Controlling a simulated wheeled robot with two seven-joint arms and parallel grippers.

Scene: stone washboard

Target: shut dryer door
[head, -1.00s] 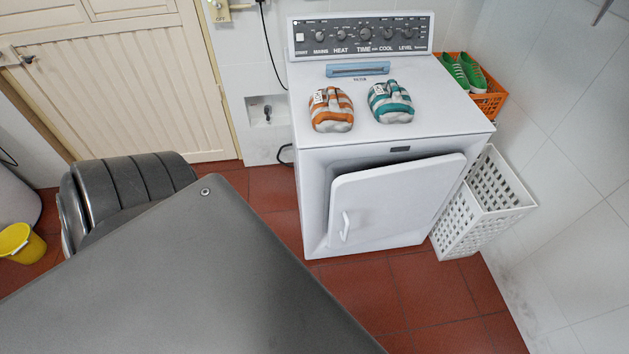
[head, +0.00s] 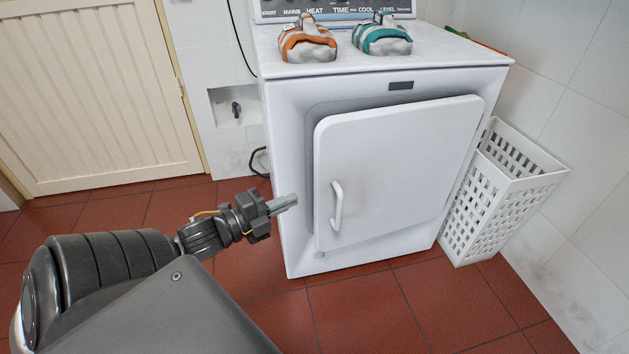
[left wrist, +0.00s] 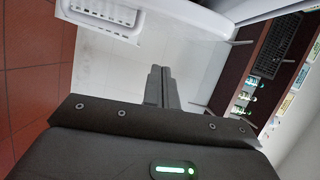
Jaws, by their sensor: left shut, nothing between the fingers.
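The white dryer (head: 292,180) stands ahead against the tiled wall. Its white door (head: 400,165) is ajar, with the free edge at the left, standing out from the dark-rimmed opening. A white bar handle (head: 337,205) is on the door's left side. My right gripper is not in view.
A white lattice basket (head: 497,195) stands close to the dryer's right side. Orange-striped (head: 307,42) and teal-striped (head: 382,38) bundles lie on top. A cream door (head: 85,85) is at the left. The red tiled floor (head: 390,310) before the dryer is clear.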

